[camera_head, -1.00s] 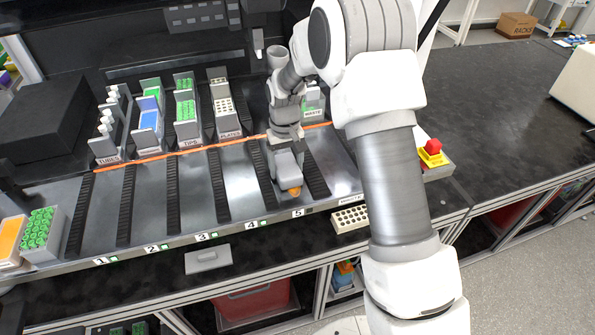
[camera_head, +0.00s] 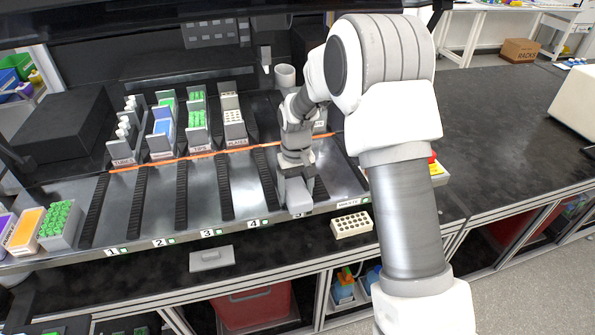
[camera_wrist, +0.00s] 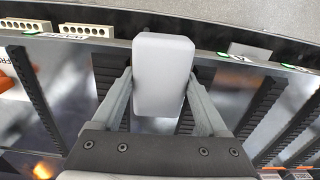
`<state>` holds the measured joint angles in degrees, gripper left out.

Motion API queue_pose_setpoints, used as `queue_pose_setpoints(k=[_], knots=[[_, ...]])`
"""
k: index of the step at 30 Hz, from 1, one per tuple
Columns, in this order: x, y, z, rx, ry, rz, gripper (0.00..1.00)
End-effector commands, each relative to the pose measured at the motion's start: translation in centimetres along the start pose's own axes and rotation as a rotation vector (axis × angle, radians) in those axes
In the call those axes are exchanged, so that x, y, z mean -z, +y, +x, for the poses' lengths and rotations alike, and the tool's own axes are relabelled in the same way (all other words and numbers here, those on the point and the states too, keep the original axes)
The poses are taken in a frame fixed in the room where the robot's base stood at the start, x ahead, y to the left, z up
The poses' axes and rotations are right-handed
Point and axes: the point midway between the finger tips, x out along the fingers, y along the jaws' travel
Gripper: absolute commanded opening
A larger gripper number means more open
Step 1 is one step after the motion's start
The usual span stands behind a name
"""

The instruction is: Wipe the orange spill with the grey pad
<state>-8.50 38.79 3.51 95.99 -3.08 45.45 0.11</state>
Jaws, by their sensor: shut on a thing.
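My gripper (camera_wrist: 161,90) is shut on the grey pad (camera_wrist: 163,75), a light grey block between its two fingers. In the head view the pad (camera_head: 297,196) is at the front of the metal deck (camera_head: 245,190), just behind the number 5 label. I cannot tell whether it touches the deck. The orange spill does not show clearly now; the pad covers the area where an orange patch showed earlier. In the wrist view a blurred orange glow (camera_wrist: 42,171) lies at the lower left; I cannot tell whether it is spill or reflection.
Dark rails (camera_head: 224,190) run along the deck, with an orange line (camera_head: 170,161) across it. Racks of tubes and tips (camera_head: 197,125) stand behind.

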Motion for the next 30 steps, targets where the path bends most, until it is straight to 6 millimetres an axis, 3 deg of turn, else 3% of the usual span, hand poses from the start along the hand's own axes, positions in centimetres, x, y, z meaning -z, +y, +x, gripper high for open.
queue_pose_setpoints(k=[2, 18, 30], knots=[[0.1, 0.1, -2.5, 0.000, 0.006, 0.000, 0.25], [-0.2, 0.2, -7.2, 0.000, 0.003, 0.002, 0.25], [-0.3, 0.3, -8.0, 0.000, 0.003, 0.002, 0.25]])
